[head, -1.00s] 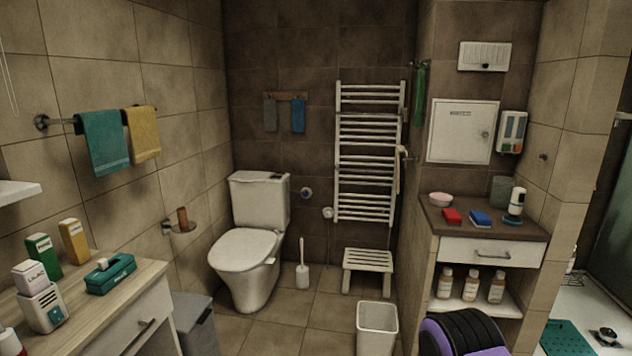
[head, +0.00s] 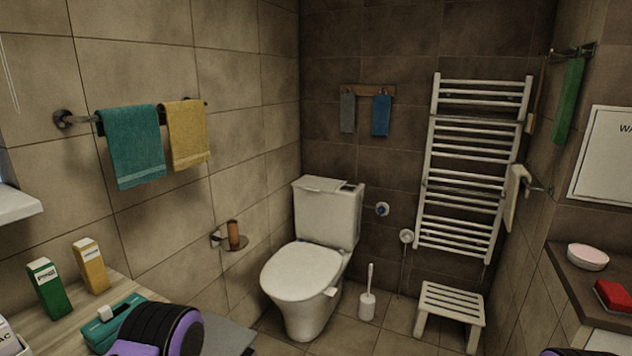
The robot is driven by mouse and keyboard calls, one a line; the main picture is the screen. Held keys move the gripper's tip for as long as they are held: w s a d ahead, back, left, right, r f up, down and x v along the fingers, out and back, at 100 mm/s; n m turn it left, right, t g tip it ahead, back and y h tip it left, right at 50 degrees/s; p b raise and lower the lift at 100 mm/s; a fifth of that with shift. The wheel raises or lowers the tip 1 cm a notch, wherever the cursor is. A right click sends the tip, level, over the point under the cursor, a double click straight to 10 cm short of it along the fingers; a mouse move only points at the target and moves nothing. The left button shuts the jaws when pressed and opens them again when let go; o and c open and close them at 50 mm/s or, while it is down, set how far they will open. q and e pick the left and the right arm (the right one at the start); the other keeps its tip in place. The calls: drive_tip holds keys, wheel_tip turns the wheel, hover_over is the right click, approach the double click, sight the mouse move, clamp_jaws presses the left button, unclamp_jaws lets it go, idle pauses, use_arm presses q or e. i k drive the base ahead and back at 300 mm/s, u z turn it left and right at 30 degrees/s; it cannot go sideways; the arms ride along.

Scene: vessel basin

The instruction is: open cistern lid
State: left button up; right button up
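The white toilet (head: 305,288) stands at the far wall, in the middle of the head view. Its cistern (head: 327,217) is upright behind the seat. The pale cistern lid (head: 320,184) lies on top of the cistern, with a small dark patch at its right end; I cannot tell whether that is a gap or a button. The toilet seat cover (head: 300,271) is down. Neither gripper shows. Only rounded black and purple parts of my own arms show at the bottom edge, well short of the toilet.
A counter with a green box (head: 49,288), a yellow box (head: 91,265) and a teal box (head: 108,320) is at lower left. A toilet brush (head: 367,300) and white stool (head: 448,308) stand right of the toilet. A paper holder (head: 230,237) juts from the left wall.

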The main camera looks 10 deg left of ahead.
sight(307, 182)
drive_tip(key=z, duration=0.05)
drive_tip(key=i, duration=3.35)
drive_tip(key=u, duration=0.2)
